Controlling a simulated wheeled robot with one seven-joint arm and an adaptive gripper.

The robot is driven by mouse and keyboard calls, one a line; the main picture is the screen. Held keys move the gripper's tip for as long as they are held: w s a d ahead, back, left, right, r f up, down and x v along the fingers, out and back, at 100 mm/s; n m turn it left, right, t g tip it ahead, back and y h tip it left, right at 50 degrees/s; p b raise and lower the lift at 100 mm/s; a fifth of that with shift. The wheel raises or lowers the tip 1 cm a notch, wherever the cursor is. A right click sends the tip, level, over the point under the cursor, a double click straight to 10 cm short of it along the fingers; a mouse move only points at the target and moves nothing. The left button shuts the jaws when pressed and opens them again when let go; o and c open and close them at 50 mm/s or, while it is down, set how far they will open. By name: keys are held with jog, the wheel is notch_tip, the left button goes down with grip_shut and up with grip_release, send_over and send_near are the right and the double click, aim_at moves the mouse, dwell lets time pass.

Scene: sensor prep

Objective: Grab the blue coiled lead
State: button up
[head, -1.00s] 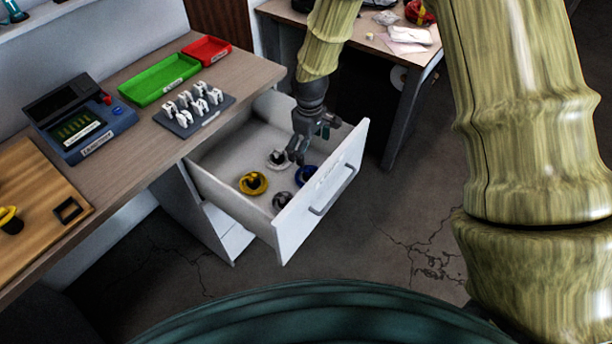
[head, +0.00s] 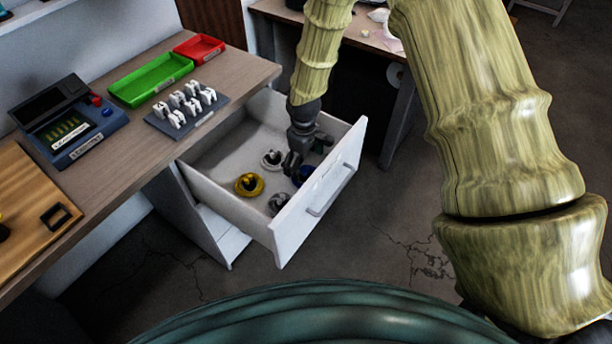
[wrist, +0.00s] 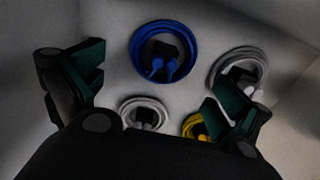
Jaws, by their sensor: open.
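The blue coiled lead (wrist: 138,42) lies on the floor of the open drawer, ahead of and between my gripper's fingers in the wrist view. In the head view only part of the blue lead (head: 307,173) shows beside my gripper, close to the drawer front. My gripper (head: 295,165) is inside the drawer, pointing down. In the wrist view my gripper (wrist: 160,95) has its two fingers wide apart with nothing between them. The lead's far rim is clear of both fingers.
A yellow coil (head: 249,185), a white coil (head: 271,159) and a grey coil (head: 279,203) lie close by in the drawer (head: 222,160). The drawer front (head: 330,185) stands near my gripper. Green (head: 150,82) and red trays (head: 200,47) sit on the counter.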

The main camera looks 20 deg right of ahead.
aim_at(303, 168)
jog(key=shift+a+f, duration=0.15)
jog(key=shift+f, duration=2.15)
jog(key=c, duration=0.8)
